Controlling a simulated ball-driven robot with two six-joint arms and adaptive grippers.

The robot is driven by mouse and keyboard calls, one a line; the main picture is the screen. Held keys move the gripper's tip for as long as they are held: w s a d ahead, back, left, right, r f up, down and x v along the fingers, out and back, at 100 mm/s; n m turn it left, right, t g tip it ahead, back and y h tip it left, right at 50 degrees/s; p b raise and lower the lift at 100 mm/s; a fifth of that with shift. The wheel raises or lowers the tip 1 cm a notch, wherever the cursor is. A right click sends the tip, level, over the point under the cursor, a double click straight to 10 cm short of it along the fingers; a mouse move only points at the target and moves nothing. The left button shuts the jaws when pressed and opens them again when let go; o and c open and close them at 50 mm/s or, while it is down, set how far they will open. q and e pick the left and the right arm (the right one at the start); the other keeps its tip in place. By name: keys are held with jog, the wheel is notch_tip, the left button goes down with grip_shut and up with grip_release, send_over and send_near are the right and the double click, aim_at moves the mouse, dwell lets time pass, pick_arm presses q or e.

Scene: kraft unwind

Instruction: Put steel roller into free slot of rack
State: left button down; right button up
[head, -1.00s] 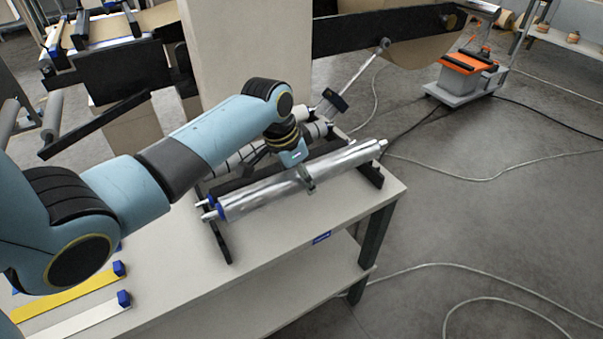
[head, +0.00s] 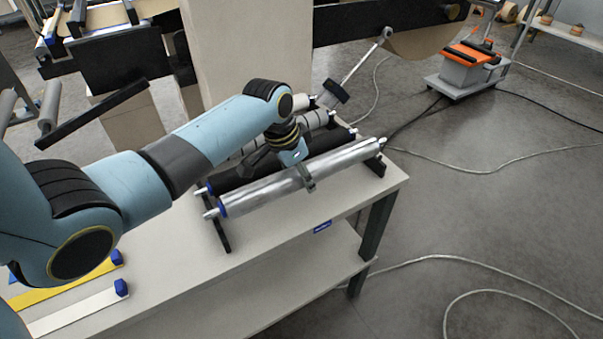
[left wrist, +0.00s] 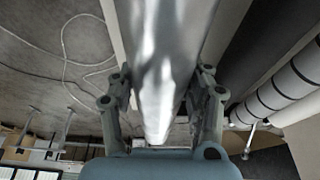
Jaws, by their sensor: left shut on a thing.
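The steel roller (head: 258,192) is a long shiny cylinder with a blue collar at its near-left end. It lies along the front of the rack (head: 222,235), with its ends at the rack's two dark side rails. My left gripper (head: 308,182) is shut around the roller's middle; in the left wrist view the roller (left wrist: 165,70) runs between both fingers (left wrist: 160,108). A black roller (head: 270,176) and a white roller with dark bands (head: 305,127) lie behind it in the rack. I cannot tell whether the steel roller's ends rest fully in the slot. My right gripper is not in view.
The rack stands on a pale table (head: 290,255) with a lower shelf. Yellow (head: 65,288) and white bars with blue ends lie at the table's left. A pale machine column (head: 245,50) rises behind. An orange and grey cart (head: 468,65) and cables are on the floor at right.

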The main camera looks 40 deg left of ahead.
pick_arm(q)
jog(key=shift+f, duration=0.15)
dwell(0.3)
jog(key=shift+f+b, duration=0.85)
jog(key=shift+f, duration=0.6)
jog(key=shift+f, duration=0.35)
jog(key=c, duration=0.6)
grip_release()
jog(key=shift+o, duration=0.6)
jog(key=shift+s+f, duration=0.1)
jog(key=v, duration=1.2)
